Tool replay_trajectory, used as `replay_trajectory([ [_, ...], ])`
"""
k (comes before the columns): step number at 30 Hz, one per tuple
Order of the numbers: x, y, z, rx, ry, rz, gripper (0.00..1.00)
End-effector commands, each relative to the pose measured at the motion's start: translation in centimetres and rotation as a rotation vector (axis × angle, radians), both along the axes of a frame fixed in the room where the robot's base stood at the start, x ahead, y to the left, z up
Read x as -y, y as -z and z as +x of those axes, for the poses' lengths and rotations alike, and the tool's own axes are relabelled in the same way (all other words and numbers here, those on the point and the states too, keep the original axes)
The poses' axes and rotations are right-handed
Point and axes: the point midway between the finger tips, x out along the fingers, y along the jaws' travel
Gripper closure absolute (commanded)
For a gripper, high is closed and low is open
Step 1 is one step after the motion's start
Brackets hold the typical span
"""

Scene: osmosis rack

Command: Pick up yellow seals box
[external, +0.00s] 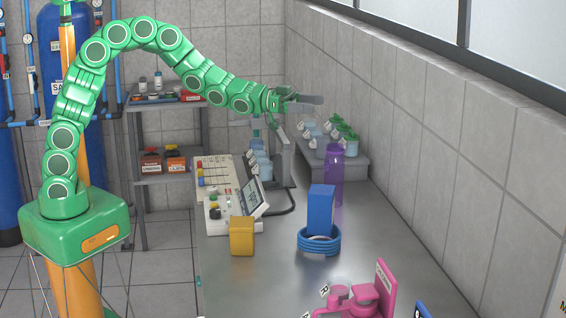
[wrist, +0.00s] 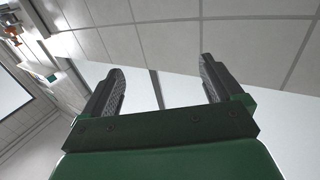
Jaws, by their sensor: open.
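A yellow box-like item (external: 242,236) stands on the near left part of the grey bench. No label can be read on it. On the shelf behind, an orange-yellow labelled box (external: 176,163) sits beside a red labelled box (external: 151,164); their print is too small to read. My gripper (external: 303,98) is high above the back of the bench, far from all of these. In the wrist view my gripper (wrist: 161,70) has its two dark fingers spread apart with nothing between them. None of the boxes is clear in the wrist view.
On the grey bench (external: 270,285) a blue block (external: 321,210) stands in blue rings (external: 319,240), with a purple bottle (external: 334,175) behind. A control panel (external: 215,175) is at the back left and pink equipment (external: 365,292) at the front. The right wall (external: 460,160) borders the bench.

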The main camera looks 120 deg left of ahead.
Motion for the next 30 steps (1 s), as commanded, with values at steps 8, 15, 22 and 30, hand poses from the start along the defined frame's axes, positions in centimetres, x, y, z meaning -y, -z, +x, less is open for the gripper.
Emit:
replay_trajectory([
  [8,0.0,-5.4,0.0,0.004,0.000,0.007,0.06],
  [15,-1.5,-6.4,-0.3,-0.010,-0.059,-0.059,0.06],
  [22,-4.2,-5.3,-1.1,-0.034,-0.173,-0.189,0.06],
  [30,-7.4,-2.8,-2.9,-0.062,-0.362,-0.450,0.06],
])
